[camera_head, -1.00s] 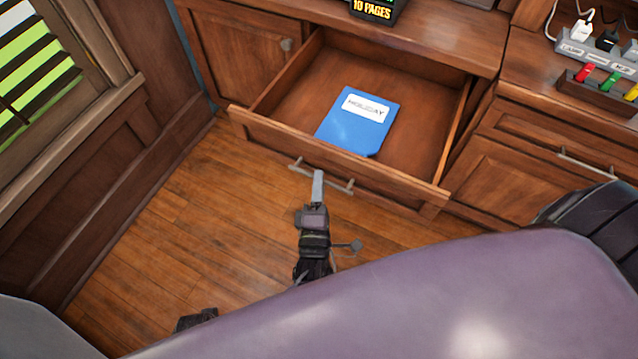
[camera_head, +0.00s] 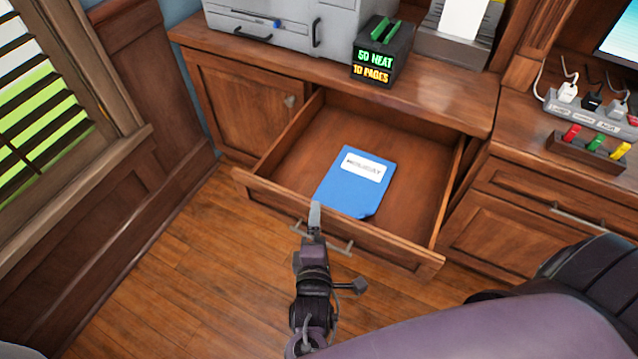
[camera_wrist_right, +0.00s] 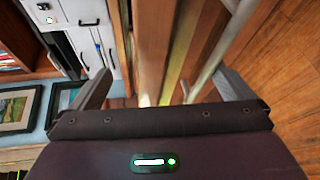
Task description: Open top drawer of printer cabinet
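The printer cabinet's top drawer (camera_head: 270,188) stands pulled well out in the head view. A blue folder labelled "HOLIDAY" (camera_head: 350,190) lies inside it. The drawer's metal bar handle (camera_head: 338,244) is on its front, partly hidden by my right gripper (camera_head: 315,216). In the right wrist view, my right gripper (camera_wrist_right: 163,92) has its fingers wide apart. The drawer's wooden front (camera_wrist_right: 150,40) and the handle bar (camera_wrist_right: 228,42) run between them. I cannot tell whether a finger touches the front. My left gripper is not in view.
A grey printer (camera_head: 290,25), a black counter box (camera_head: 380,55) and a paper tray (camera_head: 455,40) stand on the cabinet. To the right are a power strip (camera_head: 590,110) and another drawer handle (camera_head: 580,216). A window wall (camera_head: 110,150) bounds the left. The wooden floor (camera_head: 180,270) is clear.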

